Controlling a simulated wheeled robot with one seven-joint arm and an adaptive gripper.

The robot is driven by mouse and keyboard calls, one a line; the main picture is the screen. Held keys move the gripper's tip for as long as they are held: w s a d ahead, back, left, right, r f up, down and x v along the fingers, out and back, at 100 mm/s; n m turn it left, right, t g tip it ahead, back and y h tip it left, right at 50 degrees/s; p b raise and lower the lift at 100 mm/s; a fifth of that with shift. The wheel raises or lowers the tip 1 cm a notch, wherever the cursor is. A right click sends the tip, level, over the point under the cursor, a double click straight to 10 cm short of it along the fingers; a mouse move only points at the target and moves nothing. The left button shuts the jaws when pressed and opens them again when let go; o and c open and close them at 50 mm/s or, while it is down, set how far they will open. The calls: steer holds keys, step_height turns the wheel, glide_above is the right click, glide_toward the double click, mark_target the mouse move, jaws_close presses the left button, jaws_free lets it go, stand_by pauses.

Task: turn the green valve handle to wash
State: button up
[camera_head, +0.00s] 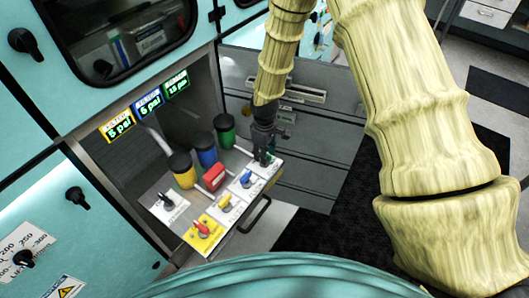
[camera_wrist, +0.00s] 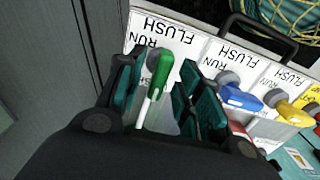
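The green valve handle (camera_wrist: 161,66) sits on a white plate (camera_wrist: 150,28) in the wrist view. The plate's printed labels read RUN and FLUSH; I see no label reading wash. The handle slants, with its free end towards my gripper (camera_wrist: 160,84). My gripper's two dark fingers stand apart on either side of the handle, with gaps visible, so it is open. In the head view my gripper (camera_head: 264,152) is down at the far right end of the valve row and mostly hides the green handle.
A blue handle (camera_wrist: 240,97) and a yellow handle (camera_wrist: 291,113) stand to the right in the wrist view. In the head view, a red handle (camera_head: 203,229) is nearest. A drawer pull (camera_head: 256,214) juts out in front.

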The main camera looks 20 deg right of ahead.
steer(key=shift+r, duration=0.15)
step_height(320, 180, up, 12)
stand_by(0.7)
steer(key=shift+a+f, duration=0.1)
steer(key=shift+f, duration=0.1)
